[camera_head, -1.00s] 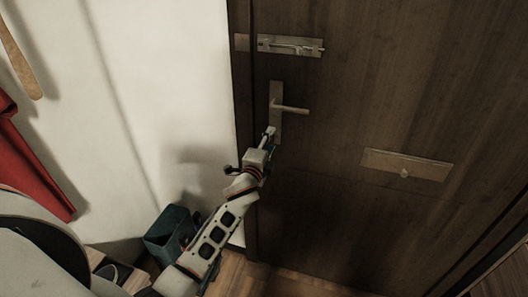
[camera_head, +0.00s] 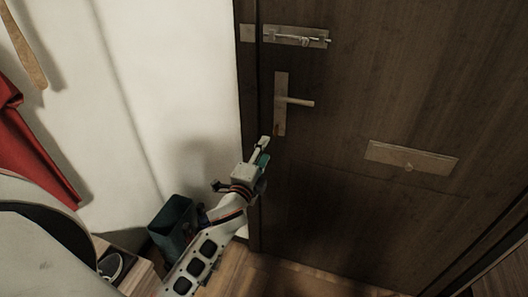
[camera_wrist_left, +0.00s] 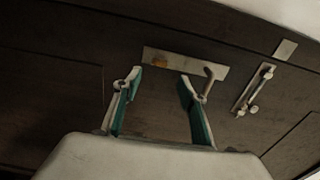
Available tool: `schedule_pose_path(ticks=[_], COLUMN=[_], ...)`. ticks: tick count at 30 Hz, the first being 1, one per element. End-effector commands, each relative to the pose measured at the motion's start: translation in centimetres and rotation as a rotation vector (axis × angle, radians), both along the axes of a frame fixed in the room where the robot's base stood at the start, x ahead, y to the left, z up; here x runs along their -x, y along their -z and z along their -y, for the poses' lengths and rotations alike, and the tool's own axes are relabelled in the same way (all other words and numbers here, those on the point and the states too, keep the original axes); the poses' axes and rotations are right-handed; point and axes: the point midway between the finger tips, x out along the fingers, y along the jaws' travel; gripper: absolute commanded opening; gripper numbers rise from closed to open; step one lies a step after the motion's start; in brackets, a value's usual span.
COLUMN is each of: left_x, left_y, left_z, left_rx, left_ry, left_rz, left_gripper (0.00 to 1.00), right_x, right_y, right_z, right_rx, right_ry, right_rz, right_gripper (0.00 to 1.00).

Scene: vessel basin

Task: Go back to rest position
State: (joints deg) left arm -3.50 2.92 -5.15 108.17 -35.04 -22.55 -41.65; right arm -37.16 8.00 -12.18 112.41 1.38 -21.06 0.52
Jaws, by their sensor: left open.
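My left gripper (camera_head: 264,150) is in front of the dark wooden door, below and left of the door handle (camera_head: 298,102). In the left wrist view its two teal-lined fingers (camera_wrist_left: 160,100) are spread apart with nothing between them. The handle plate (camera_wrist_left: 180,64) shows beyond the fingertips, and the lever (camera_wrist_left: 211,80) appears near the right finger. In the head view the gripper looks apart from the handle. My right gripper is not in view.
The door (camera_head: 400,80) carries a slide bolt (camera_head: 297,37) above the handle and a metal plate (camera_head: 411,159) lower right. A dark teal bin (camera_head: 172,228) stands by the white wall, beside my left arm. A red cloth (camera_head: 30,150) hangs at the left.

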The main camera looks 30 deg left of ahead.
Motion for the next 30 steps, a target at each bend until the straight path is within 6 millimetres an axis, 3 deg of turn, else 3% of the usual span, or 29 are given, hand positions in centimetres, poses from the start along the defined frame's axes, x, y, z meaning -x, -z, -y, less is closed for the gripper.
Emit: schedule_pose_path(ticks=[7, 11, 14, 21, 27, 30], left_x=[0.1, 1.4, 4.2, 15.3, 23.8, 26.3], left_y=[0.2, 2.6, 6.8, 18.2, 23.6, 24.8], left_z=[0.0, 0.7, 1.9, 6.0, 8.8, 9.7], left_rx=[0.004, 0.086, 0.244, 0.796, 1.166, 1.272], left_ry=[0.001, 0.019, 0.045, 0.035, -0.054, -0.091], left_rz=[-0.002, -0.039, -0.107, -0.341, -0.495, -0.536], left_gripper=[0.42, 0.42, 0.42, 0.42, 0.42, 0.42], right_x=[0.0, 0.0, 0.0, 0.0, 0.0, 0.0], right_y=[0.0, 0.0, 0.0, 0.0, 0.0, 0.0], right_z=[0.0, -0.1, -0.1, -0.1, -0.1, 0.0], right_rx=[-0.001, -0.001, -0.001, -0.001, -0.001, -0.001], right_ry=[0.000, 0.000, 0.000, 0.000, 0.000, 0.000], right_rz=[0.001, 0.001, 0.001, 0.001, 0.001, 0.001], right_gripper=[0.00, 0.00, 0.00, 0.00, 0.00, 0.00])
